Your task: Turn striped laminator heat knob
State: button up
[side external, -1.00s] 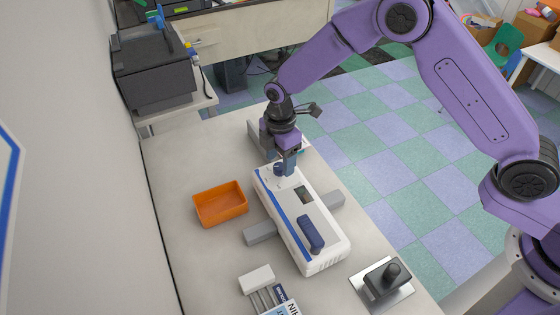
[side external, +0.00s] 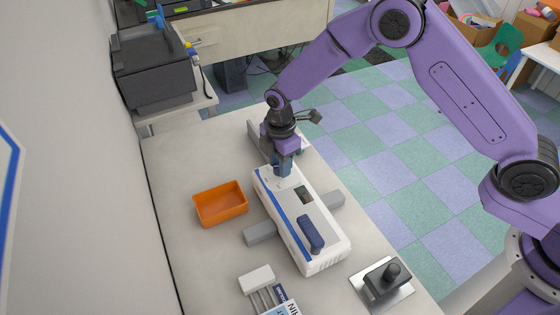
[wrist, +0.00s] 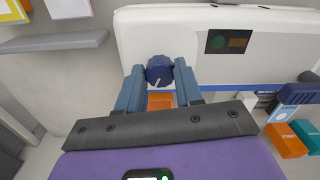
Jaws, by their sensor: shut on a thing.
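The white laminator (side external: 318,240) with a blue stripe lies on the table in the side view, and its white body (wrist: 265,70) fills the upper wrist view. The heat knob (wrist: 159,70) is dark blue with a pale mark, and sits between my fingertips in the wrist view. My gripper (side external: 283,170) points down at the laminator's far end and is shut on the knob, one finger on each side. In the side view the fingers hide the knob. The laminator also has a small dark display (side external: 304,195) and a dark blue handle (side external: 311,234).
An orange tray (side external: 221,214) stands left of the laminator. Grey bars (side external: 262,233) stick out at its sides. A black device on a metal plate (side external: 387,280) is at the front right, and a white block (side external: 257,279) at the front.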

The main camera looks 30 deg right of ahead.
jog(key=m, duration=0.7)
dwell(0.3)
dwell(0.5)
jog(key=o, duration=1)
jog(key=shift+o, duration=0.2)
notch_tip(320, 180, up, 18)
jog(key=shift+f, duration=0.25)
jog(key=shift+s, duration=0.1)
